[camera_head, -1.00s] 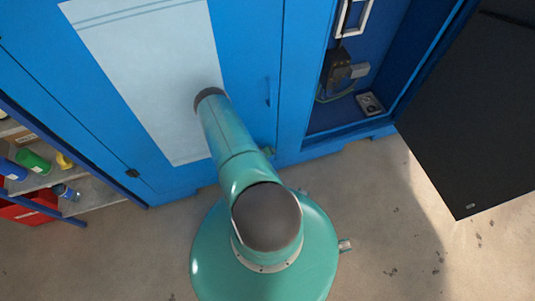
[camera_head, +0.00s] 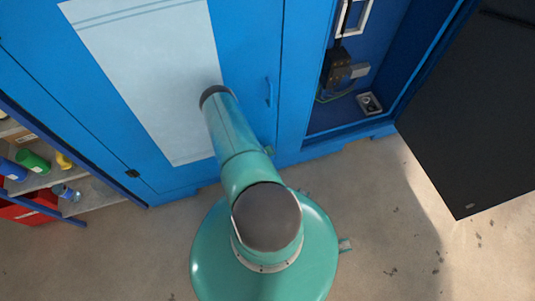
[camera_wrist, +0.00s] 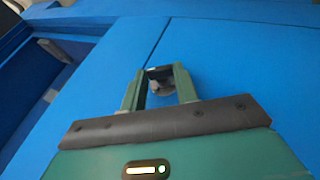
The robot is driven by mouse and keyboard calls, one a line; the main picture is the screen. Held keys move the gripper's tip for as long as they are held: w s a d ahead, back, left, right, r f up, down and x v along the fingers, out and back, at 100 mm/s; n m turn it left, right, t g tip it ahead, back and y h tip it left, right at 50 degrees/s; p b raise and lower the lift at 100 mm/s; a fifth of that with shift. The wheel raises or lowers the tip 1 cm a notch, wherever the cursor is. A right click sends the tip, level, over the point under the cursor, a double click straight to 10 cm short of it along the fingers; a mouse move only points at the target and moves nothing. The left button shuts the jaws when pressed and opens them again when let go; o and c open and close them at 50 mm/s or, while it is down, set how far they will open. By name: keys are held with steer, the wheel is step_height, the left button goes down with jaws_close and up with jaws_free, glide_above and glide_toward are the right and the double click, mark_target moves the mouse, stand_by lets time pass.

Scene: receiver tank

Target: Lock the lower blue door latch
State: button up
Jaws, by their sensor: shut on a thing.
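The blue door (camera_head: 245,60) is closed and carries a white panel. A blue handle (camera_head: 269,92) shows on it near its right edge. In the wrist view my gripper (camera_wrist: 160,72) is at the blue surface, with its two green fingers around a small grey latch (camera_wrist: 164,88). The fingers are shut on the latch, which lies close to the door seam. The latch's exact turn is too small to tell.
An open compartment (camera_head: 345,112) with black and grey fittings lies right of the door. Its dark door (camera_head: 470,110) swings out at the far right. A shelf (camera_head: 95,192) with several containers stands at the left. The concrete floor (camera_head: 390,220) is clear at the lower right.

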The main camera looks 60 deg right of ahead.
steer(key=shift+s+d+r+m+t+y, duration=0.1)
steer(key=shift+s+d+m+t+y, duration=0.1)
steer(key=shift+t+y, duration=0.35)
steer(key=shift+s+d+r+m+t+y, duration=0.1)
steer(key=shift+d+m+t+y, duration=0.1)
steer(key=shift+t+y, duration=0.3)
steer(key=shift+s+d+t+y, duration=0.1)
steer(key=shift+t+y, duration=0.55)
steer(key=shift+y, duration=0.1)
steer(key=o, duration=1)
steer(key=v, duration=1.3)
steer(key=shift+s+r, duration=0.3)
